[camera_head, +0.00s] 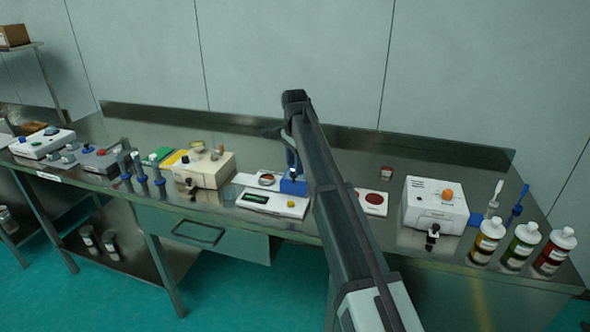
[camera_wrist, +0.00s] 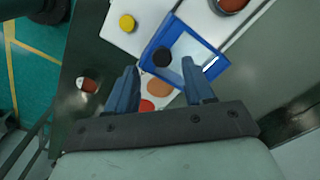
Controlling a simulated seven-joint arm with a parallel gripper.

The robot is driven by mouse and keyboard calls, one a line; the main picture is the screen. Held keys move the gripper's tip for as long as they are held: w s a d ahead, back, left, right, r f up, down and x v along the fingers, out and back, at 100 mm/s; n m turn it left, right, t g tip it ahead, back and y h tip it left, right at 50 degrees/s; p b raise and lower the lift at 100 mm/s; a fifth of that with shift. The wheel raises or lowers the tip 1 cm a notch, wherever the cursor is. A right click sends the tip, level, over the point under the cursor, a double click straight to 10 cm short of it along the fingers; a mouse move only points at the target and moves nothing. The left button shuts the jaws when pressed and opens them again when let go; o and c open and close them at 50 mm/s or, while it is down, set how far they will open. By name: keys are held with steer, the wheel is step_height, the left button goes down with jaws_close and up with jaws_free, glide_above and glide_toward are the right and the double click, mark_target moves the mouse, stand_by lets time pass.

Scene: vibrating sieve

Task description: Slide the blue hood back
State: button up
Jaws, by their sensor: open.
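The blue hood (camera_wrist: 211,65) is a blue rectangular frame with a clear or pale panel, lying over the white device (camera_wrist: 180,18) in the wrist view. A round black knob (camera_wrist: 162,57) shows within its outline. In the head view the blue hood (camera_head: 294,187) is a small blue shape beside the white device (camera_head: 272,202), partly covered by my arm. My gripper (camera_wrist: 160,67) is open, its two blue fingers pointing toward the hood, one on each side of the knob in the picture. Nothing is between the fingertips that I can tell is gripped. Contact cannot be told.
A yellow button (camera_wrist: 127,22) sits on the device. Reddish round dishes (camera_head: 372,198) lie to the right. A white box with an orange knob (camera_head: 434,204) and several bottles (camera_head: 520,245) stand farther right. A beige box (camera_head: 203,166) and pipettes stand left.

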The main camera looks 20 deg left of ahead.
step_height(320, 180, up, 11)
stand_by(0.4)
